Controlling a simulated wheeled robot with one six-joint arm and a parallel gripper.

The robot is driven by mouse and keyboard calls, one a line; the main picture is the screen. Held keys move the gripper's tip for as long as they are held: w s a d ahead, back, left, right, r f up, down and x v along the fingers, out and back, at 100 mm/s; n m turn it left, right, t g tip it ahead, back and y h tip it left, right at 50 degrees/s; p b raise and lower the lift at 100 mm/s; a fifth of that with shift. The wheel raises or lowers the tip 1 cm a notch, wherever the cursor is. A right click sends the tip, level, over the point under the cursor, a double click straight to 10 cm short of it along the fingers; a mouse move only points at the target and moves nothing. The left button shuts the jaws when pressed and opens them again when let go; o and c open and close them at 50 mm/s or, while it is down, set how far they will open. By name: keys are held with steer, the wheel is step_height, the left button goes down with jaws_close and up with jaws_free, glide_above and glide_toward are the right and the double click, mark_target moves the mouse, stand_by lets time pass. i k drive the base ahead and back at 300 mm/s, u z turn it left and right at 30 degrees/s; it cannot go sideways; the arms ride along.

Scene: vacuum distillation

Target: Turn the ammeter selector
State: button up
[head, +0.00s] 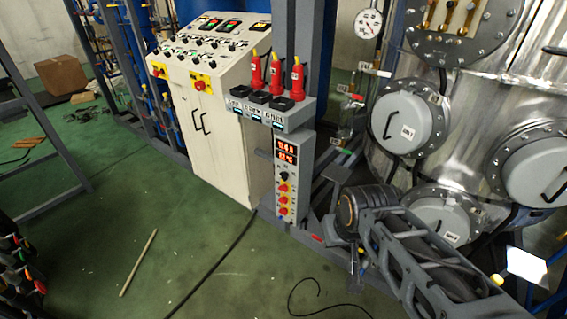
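A narrow grey panel (290,160) stands at the centre with red lit number displays (287,150) and a column of small dark and red knobs. A dark knob (284,177) sits just under the displays. A white sloped console (212,45) behind it on the left carries several small dark knobs and switches. I cannot read the labels, so I cannot tell which knob is the ammeter selector. My arm reaches in from the lower right. My gripper (355,268) seems to hang low beneath its dark joint, right of the narrow panel and apart from it. Its fingers are too unclear to judge.
Red handles (275,74) stand in a grey bracket above the panel. A shiny metal vessel (465,90) with round hatches fills the right. A black cable (222,262) and a stick (138,262) lie on the green floor. Floor left of the panel is mostly clear.

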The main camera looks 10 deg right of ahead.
mark_target(284, 175)
steer(key=z, duration=0.45)
steer(key=k, duration=1.05)
steer(key=z, duration=0.7)
steer(key=i, duration=0.55)
steer(key=u, duration=0.45)
steer(key=i, duration=1.1)
steer(key=u, duration=1.65)
steer(key=i, duration=0.75)
steer(key=u, duration=0.75)
